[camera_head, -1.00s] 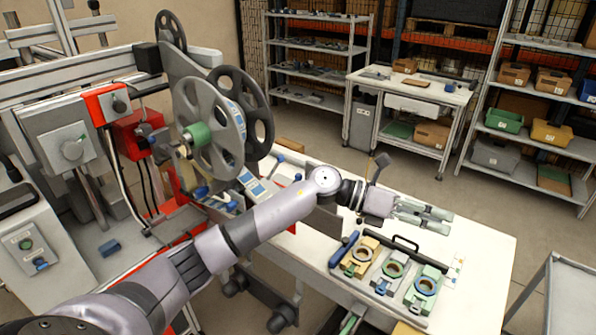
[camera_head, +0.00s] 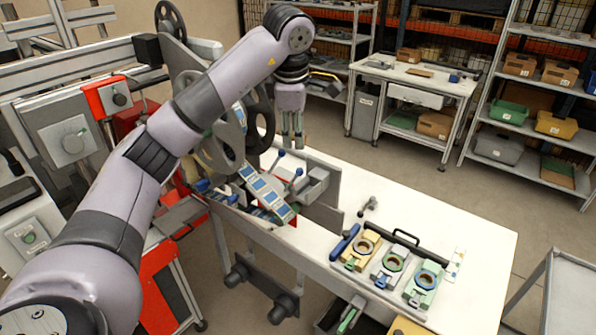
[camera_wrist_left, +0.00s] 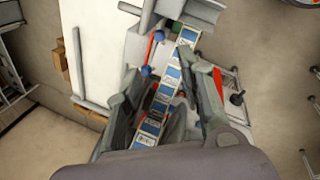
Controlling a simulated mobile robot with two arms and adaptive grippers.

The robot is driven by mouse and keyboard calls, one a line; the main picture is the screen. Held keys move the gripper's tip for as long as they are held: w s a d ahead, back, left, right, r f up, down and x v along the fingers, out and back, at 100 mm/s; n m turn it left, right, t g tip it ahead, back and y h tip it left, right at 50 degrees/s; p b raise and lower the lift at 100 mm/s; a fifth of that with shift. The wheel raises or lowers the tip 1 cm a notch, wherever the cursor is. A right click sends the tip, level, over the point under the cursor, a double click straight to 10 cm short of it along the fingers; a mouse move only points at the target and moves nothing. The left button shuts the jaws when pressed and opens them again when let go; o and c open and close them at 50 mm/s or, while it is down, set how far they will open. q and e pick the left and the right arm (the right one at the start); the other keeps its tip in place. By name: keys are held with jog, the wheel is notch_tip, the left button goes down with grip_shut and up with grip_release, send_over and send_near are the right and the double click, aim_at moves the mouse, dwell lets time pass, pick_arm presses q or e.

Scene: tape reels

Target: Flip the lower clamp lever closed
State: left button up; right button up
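Two clamp levers with blue ball ends stand up beside the strip of blue-labelled tape (camera_head: 262,188). The nearer lever (camera_head: 298,172) tilts up to the right, and the farther lever (camera_head: 280,153) is behind it. I take the nearer one as the lower lever. The balls also show in the left wrist view (camera_wrist_left: 145,70), left of the tape (camera_wrist_left: 168,78). My right gripper is not in view.
A black reel (camera_head: 262,122) stands left of the gripper, partly behind my arm. A grey metal block (camera_head: 318,182) sits right of the levers. Coloured ring fixtures (camera_head: 391,265) and a small grey tool (camera_head: 369,206) lie on the white table (camera_head: 470,232). The table's right part is clear.

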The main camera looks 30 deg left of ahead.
aim_at(297, 171)
pick_arm(q)
jog(key=p+x, duration=0.4)
jog(key=x, duration=1)
jog(key=shift+w+f, duration=0.1)
jog(key=shift+f, duration=0.05)
jog(key=shift+c, duration=0.2)
grip_shut()
